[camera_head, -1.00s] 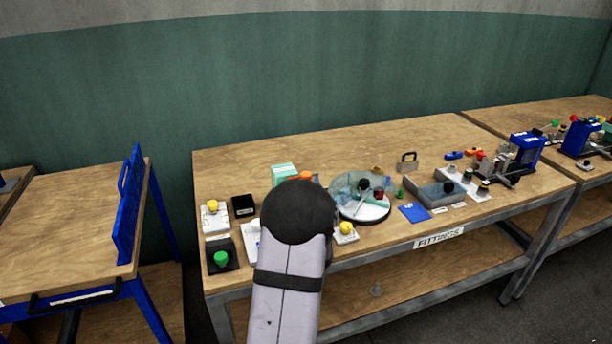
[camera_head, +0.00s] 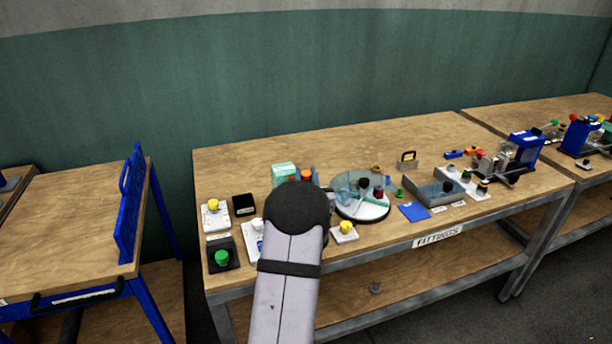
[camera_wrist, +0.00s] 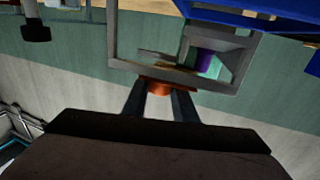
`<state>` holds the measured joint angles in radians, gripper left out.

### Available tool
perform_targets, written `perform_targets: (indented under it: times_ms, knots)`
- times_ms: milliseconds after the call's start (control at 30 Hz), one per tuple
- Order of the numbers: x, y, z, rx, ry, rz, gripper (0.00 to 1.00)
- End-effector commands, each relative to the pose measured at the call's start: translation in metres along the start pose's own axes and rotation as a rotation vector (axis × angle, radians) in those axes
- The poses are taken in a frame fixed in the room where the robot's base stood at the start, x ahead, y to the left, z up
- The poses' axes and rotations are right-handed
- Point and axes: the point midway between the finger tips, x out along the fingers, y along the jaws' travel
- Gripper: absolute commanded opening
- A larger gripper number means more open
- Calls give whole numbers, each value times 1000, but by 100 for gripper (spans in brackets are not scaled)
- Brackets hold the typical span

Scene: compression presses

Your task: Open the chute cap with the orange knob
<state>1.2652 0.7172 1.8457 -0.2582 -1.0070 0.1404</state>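The orange knob (camera_wrist: 158,87) shows in the wrist view, in front of a grey frame (camera_wrist: 125,45) with an open window. My gripper (camera_wrist: 159,95) has one finger on each side of the knob. Both fingers appear to touch its sides, with no clear gap. A purple piece (camera_wrist: 206,61) shows inside the smaller grey box in the frame. In the head view an orange top (camera_head: 306,175) shows just beyond my arm. My arm hides the gripper there, and the cap itself cannot be made out clearly.
On the table (camera_head: 370,140) a round clear-covered dial (camera_head: 360,208) stands right of my arm. A yellow-knob block (camera_head: 345,230) is close by. A green-knob block (camera_head: 222,258) and a black box (camera_head: 243,205) lie to the left. The back of the table is clear.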

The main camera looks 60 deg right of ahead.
Motion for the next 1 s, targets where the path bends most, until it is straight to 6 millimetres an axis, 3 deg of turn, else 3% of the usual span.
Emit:
perform_targets:
  times_ms: [167, 400, 667, 700, 733, 1000]
  knots:
    - [0, 1, 0, 0, 1, 0, 0]
    - [8, 30, 1, 0, 2, 3, 0]
    - [8, 30, 0, 0, 1, 0, 0]
    - [8, 30, 0, -1, 1, 0, 30]
    - [8, 30, 0, 0, 1, 0, 33]
    - [8, 30, 0, 0, 0, 0, 33]
